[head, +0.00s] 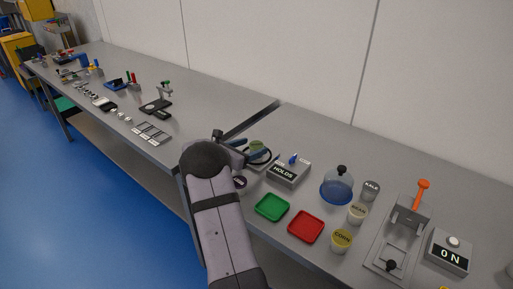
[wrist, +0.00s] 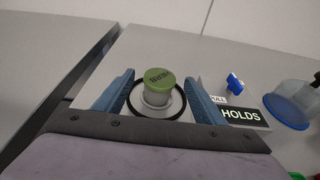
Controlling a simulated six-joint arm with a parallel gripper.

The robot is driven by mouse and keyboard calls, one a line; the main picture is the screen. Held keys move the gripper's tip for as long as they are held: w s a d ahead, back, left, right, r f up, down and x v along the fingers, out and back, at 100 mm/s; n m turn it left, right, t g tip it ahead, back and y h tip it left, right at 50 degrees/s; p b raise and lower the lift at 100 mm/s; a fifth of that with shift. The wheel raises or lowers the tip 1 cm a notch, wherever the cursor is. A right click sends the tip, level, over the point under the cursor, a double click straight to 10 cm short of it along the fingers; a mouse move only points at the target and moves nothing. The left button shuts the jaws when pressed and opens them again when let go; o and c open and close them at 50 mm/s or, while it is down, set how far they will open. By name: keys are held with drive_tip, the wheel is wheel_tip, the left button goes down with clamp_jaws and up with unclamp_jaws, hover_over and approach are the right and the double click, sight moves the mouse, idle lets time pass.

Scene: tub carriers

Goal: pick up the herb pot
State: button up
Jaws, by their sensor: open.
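The herb pot is a small tub with a green lid marked HERB (wrist: 160,76) and a pale body, upright in the wrist view. Its body stands within a dark ring (wrist: 178,112) on the grey bench. My gripper (wrist: 159,84) is open, with one blue finger on each side of the pot and gaps between fingers and pot. In the head view my gripper (head: 246,150) is by the pot (head: 258,146), which is partly hidden by the fingers and my arm.
A grey box marked HOLDS with a blue switch (head: 289,171) stands just right of the pot. A blue-based dome (head: 337,186), a green tray (head: 272,207), a red tray (head: 306,227) and tubs of kale (head: 370,190) and corn (head: 342,240) lie further right. A gap splits the bench on the left.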

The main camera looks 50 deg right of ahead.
drive_tip(key=shift+x, duration=0.8)
drive_tip(key=c, duration=1.2)
drive_tip(key=shift+r, duration=0.1)
